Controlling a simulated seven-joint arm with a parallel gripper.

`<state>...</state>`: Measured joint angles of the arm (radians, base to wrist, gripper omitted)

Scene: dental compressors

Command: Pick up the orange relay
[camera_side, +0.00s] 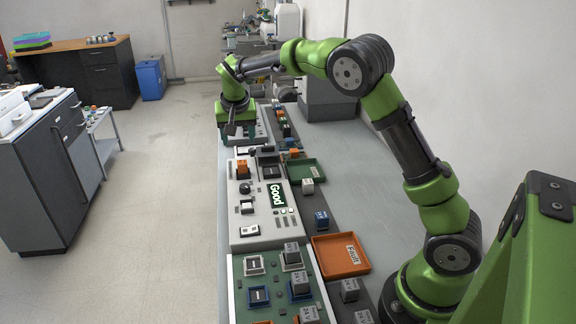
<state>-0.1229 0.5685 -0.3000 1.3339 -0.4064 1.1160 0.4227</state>
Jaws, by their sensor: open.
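An orange relay (242,167) sits at the upper left of a light grey test panel (255,229), whose display (277,195) reads "Good". A second small orange block, seemingly a relay (294,153), stands on the dark strip behind the green tray. My gripper (238,132) is open and points down over the far end of the bench, beyond the panel and apart from both orange pieces. Its fingers are small and dark here, and I see nothing held between them.
A green tray (322,172) and an orange tray labelled "Fault" (321,269) lie right of the panel. A green board (241,302) with grey relays is in front. A blue relay (321,220) and grey relays stand on the dark strip. The grey bench (355,185) further right is clear.

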